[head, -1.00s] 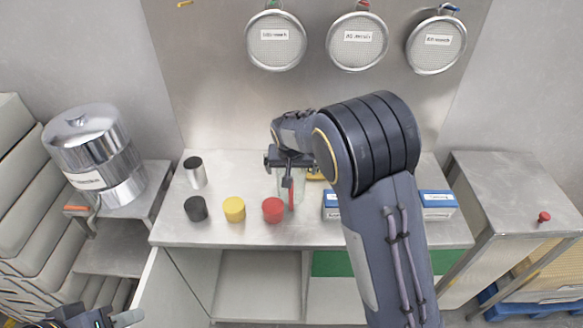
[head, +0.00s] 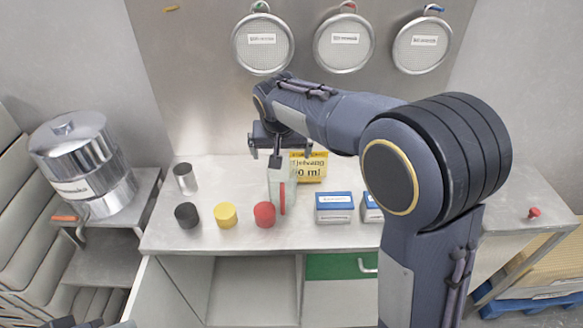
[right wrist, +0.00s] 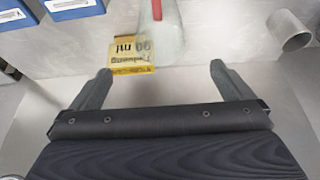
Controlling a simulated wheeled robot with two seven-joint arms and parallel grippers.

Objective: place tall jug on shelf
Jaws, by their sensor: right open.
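The tall jug (head: 283,192), clear with a red strip down its side, stands upright on the metal counter (head: 345,238). It also shows in the right wrist view (right wrist: 168,38), beyond the fingertips. My right gripper (head: 278,160) is open and empty, above and close to the jug; its fingers (right wrist: 160,72) are spread wide. I cannot tell whether a finger touches the jug. Only a dark sliver of my left gripper (head: 60,322) shows at the bottom left edge. An open shelf compartment (head: 255,285) lies under the counter; which shelf the task names is unclear.
A yellow sign (head: 310,168) stands behind the jug. Red (head: 264,213), yellow (head: 226,215) and black (head: 187,215) tubs and a metal cup (head: 186,178) stand left. Blue-and-white boxes (head: 334,207) stand right. A steel canister (head: 82,165) is far left; sieves (head: 344,40) hang above.

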